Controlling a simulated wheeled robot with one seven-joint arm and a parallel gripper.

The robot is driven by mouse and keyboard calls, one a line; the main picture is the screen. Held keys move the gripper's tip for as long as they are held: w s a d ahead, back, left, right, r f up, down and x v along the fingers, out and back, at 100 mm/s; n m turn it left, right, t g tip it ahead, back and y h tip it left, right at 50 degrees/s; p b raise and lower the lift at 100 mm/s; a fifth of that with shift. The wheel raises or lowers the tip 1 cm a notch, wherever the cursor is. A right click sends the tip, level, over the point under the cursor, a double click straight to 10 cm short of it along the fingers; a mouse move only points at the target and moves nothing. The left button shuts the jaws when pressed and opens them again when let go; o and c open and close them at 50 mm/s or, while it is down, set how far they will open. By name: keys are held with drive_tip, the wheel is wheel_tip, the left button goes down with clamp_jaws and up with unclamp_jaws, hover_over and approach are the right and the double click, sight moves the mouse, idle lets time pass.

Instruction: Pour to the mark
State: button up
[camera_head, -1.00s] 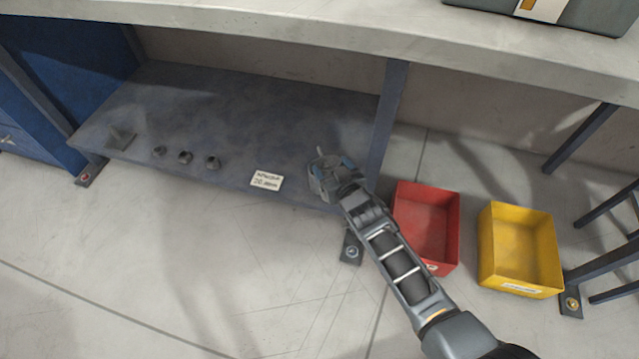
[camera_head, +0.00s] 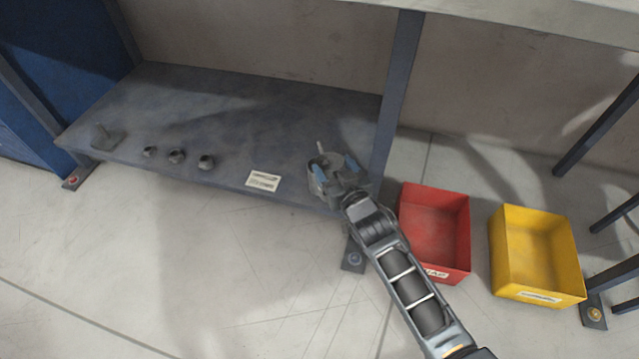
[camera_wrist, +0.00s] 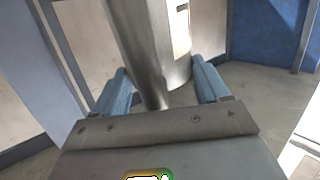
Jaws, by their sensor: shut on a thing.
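My gripper (camera_head: 335,168) is over the right end of the low grey shelf (camera_head: 240,110), near the shelf's post. In the wrist view its blue fingers (camera_wrist: 161,86) are shut on a grey metal vessel (camera_wrist: 145,40), a long cylinder with a pale marked strip on its right side. The vessel's far end runs out of the top of that view, and its contents are hidden. In the head view only a small grey part of it shows between the fingers. A white card (camera_head: 263,181) with unreadable writing lies at the shelf's front edge.
A red bin (camera_head: 435,262) and a yellow bin (camera_head: 538,291) stand on the floor at right. A post (camera_head: 397,90) rises beside my gripper. A blue cabinet is at left.

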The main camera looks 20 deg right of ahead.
drive_tip(key=shift+s+f+t+b, duration=0.1)
drive_tip(key=shift+f+t+b, duration=0.5)
drive_tip(key=shift+b, duration=2.3)
drive_tip(key=shift+d+f+b, duration=0.15)
drive_tip(key=shift+b, duration=0.3)
drive_tip(key=shift+s+f+t+b, duration=0.15)
drive_tip(key=shift+f+t+b, duration=0.25)
drive_tip(key=shift+b, duration=0.55)
drive_tip(key=shift+r, duration=0.3)
wheel_tip(320, 180, up, 6)
drive_tip(key=p, duration=0.5)
drive_tip(key=shift+f+p, duration=0.1)
drive_tip(key=shift+p, duration=0.25)
